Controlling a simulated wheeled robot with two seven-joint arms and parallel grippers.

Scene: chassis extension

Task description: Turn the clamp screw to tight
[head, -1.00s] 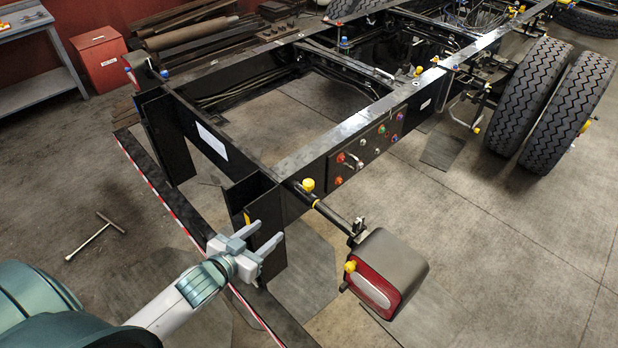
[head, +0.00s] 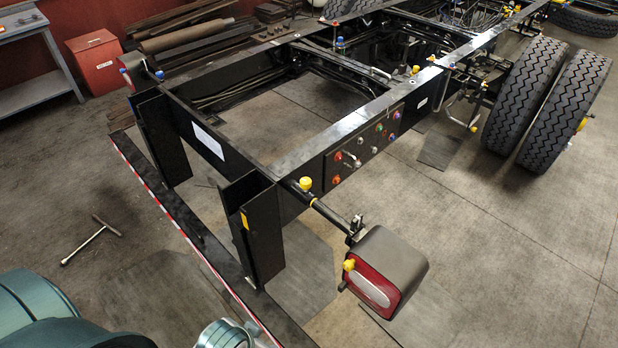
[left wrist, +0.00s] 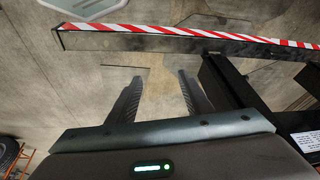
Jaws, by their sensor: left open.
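A red-and-white lamp (head: 387,278) hangs on a dark arm at the near corner of the chassis frame (head: 345,130). A small dark clamp fitting (head: 357,228) sits where the arm meets the lamp. I cannot make out for certain which part is the clamp screw, nor how tight it is. My left gripper (left wrist: 158,85) is open and empty over the floor in the left wrist view. The right gripper is out of view.
A red-and-white striped bar (head: 165,205) runs low along the chassis end; it crosses the top of the left wrist view (left wrist: 190,38). A T-shaped wrench (head: 92,240) lies on the floor at left. Twin tyres (head: 545,105) stand at right. Floor right of the lamp is clear.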

